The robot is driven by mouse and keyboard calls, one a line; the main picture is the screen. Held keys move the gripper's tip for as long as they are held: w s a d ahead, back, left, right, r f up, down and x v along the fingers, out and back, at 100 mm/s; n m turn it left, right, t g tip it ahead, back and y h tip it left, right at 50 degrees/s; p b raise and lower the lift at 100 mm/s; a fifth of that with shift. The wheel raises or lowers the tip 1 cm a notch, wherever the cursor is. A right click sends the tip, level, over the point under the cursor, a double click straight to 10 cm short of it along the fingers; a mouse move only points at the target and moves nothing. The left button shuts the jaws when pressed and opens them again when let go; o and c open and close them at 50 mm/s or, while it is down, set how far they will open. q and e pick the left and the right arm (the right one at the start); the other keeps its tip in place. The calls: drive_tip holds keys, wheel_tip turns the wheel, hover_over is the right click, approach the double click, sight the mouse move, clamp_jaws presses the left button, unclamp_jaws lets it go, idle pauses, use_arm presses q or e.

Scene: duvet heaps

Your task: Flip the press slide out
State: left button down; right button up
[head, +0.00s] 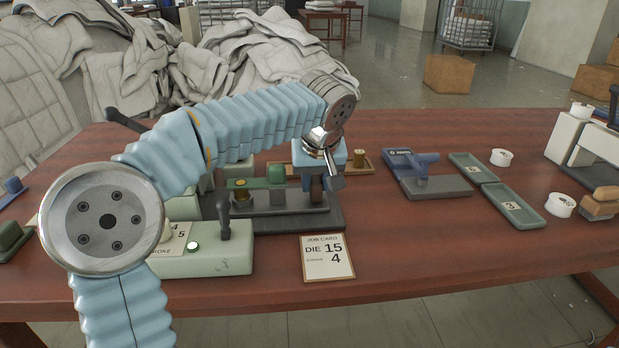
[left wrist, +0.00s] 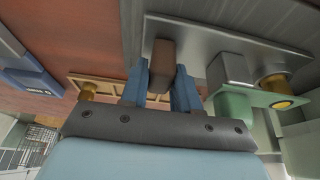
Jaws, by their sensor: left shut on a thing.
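The press (head: 200,250) stands on the table, with a pale green base, a dark upright lever and a grey slide plate (head: 290,202) reaching right. The slide carries a green block and a brass round piece (head: 241,190); these also show in the left wrist view, the green block (left wrist: 236,108) at right. My left gripper (head: 318,185) points down over the slide's right end. In the left wrist view its blue fingers (left wrist: 161,88) are shut on a brown handle (left wrist: 162,58) at the plate's edge. My arm hides part of the press.
A job card (head: 328,257) reading DIE 15 and 4 lies in front. A wooden rack (head: 357,162) with a brass piece stands behind the gripper. The front right table is clear.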

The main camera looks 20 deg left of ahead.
use_arm(q)
drive_tip(key=shift+w+d+r, duration=0.1)
drive_tip(key=shift+w+d, duration=0.05)
drive_tip(key=c, duration=0.9)
unclamp_jaws()
drive_tip(key=shift+w+d, duration=0.1)
drive_tip(key=shift+d, duration=0.05)
drive_tip(key=p+v, duration=0.2)
drive_tip(key=v, duration=1.1)
drive_tip(key=shift+s+r, duration=0.25)
drive_tip(key=shift+r, duration=0.05)
